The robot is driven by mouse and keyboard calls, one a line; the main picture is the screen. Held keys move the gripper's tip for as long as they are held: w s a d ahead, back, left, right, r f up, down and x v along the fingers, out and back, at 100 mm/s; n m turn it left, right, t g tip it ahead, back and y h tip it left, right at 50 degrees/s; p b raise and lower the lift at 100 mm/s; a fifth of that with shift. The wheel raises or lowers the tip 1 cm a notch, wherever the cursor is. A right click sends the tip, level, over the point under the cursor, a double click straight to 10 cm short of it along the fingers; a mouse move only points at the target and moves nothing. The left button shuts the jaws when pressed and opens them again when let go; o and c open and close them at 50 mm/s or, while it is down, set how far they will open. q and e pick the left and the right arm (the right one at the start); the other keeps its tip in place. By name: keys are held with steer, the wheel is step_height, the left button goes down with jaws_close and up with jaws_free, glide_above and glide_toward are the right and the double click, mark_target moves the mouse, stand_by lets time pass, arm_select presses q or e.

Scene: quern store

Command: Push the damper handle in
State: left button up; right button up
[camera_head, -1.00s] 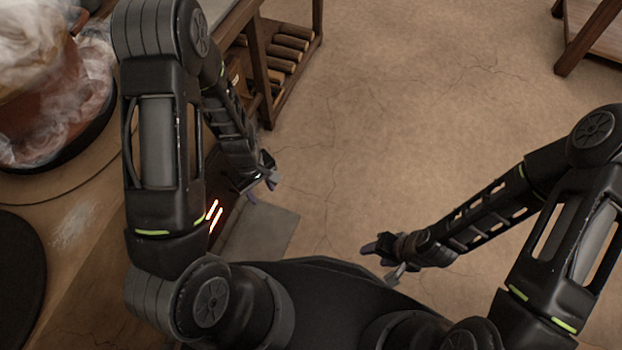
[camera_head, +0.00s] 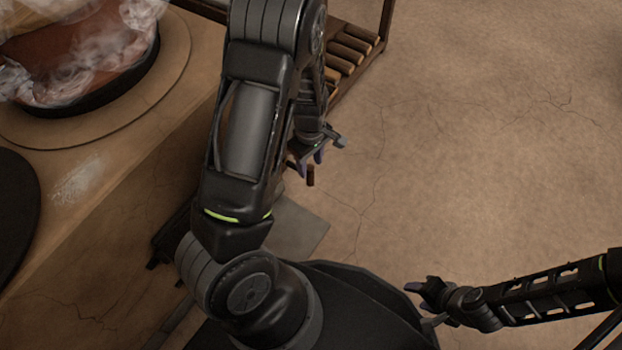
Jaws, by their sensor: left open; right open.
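A small brown peg-like end (camera_head: 310,176), possibly the damper handle, shows just below the fingers of my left gripper (camera_head: 309,162). The rest of it is hidden behind the gripper and my arm, so I cannot tell how far it sticks out. My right gripper (camera_head: 421,303) is open and empty over the floor, well to the right of the stove.
A tan stove (camera_head: 150,180) fills the left, with a steaming brown pot (camera_head: 75,50) and a dark round plate (camera_head: 15,215) on top. A rack with wood logs (camera_head: 350,47) stands beyond my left arm. A grey floor plate (camera_head: 300,228) lies by the stove. Floor at right is clear.

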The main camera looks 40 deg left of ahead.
mark_target(310, 178)
arm_select(q)
step_height(310, 178, down, 8)
steer(key=b, duration=0.4)
steer(key=shift+r, duration=0.1)
steer(key=shift+c, duration=0.2)
jaws_close()
stand_by(0.4)
stand_by(1.0)
